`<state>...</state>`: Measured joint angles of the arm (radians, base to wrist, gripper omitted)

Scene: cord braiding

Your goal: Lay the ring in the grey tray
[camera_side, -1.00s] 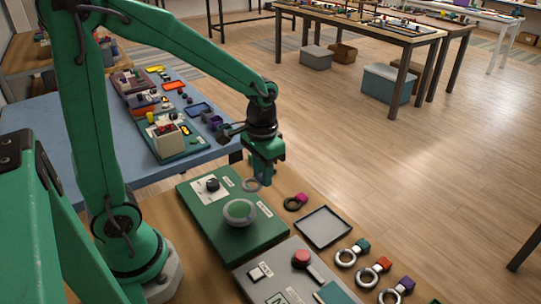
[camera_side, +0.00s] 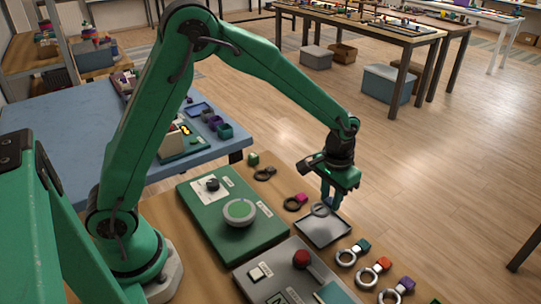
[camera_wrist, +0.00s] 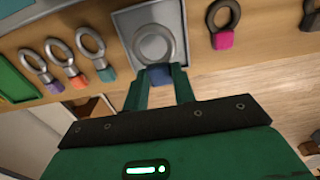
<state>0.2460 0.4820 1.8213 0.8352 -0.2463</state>
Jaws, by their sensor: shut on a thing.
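My gripper (camera_side: 331,196) is shut on the blue block (camera_wrist: 159,75) of a grey ring (camera_wrist: 153,45). In the side view the ring (camera_side: 321,209) hangs from the fingertips over the back part of the grey tray (camera_side: 325,233). In the wrist view the ring lies within the outline of the tray (camera_wrist: 124,22), a square with a low rim. The tray looks empty beneath it. I cannot tell how large the gap between ring and tray is.
Rings with teal (camera_side: 352,252), orange (camera_side: 374,271) and purple blocks lie in front. A green panel (camera_side: 225,240) stands left.

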